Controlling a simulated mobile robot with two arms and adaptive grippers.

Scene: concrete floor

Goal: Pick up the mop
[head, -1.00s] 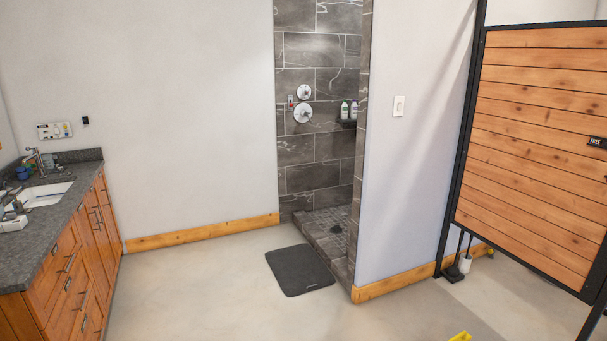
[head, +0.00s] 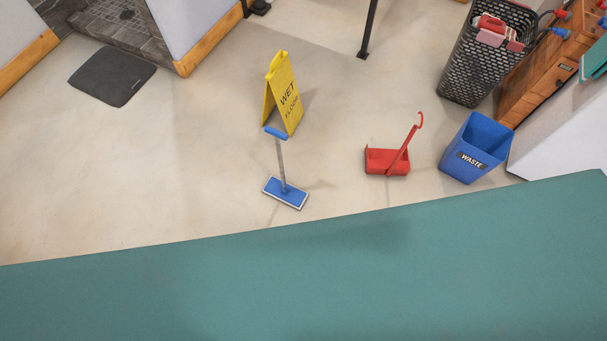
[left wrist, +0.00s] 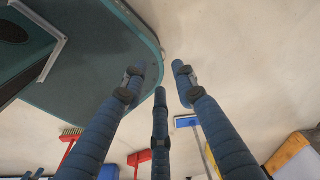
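The mop (head: 283,165) stands upright on the concrete floor in the head view, with a blue flat head, a grey pole and a blue grip at the top. It is just in front of a yellow wet floor sign (head: 283,92). In the left wrist view the mop's blue head (left wrist: 187,121) shows beyond the fingers, to the right of centre. My left gripper (left wrist: 160,78) has its blue fingers spread, with nothing between them. It does not show in the head view. Small dark blue pieces at the lower left of the wrist view may be my right gripper; its state is unclear.
A wide teal surface (head: 300,285) fills the bottom of the head view. A red dustpan (head: 388,161), a blue waste bin (head: 476,148) and a dark perforated basket (head: 484,55) stand right of the mop. A dark mat (head: 112,76) lies at upper left. The left floor is clear.

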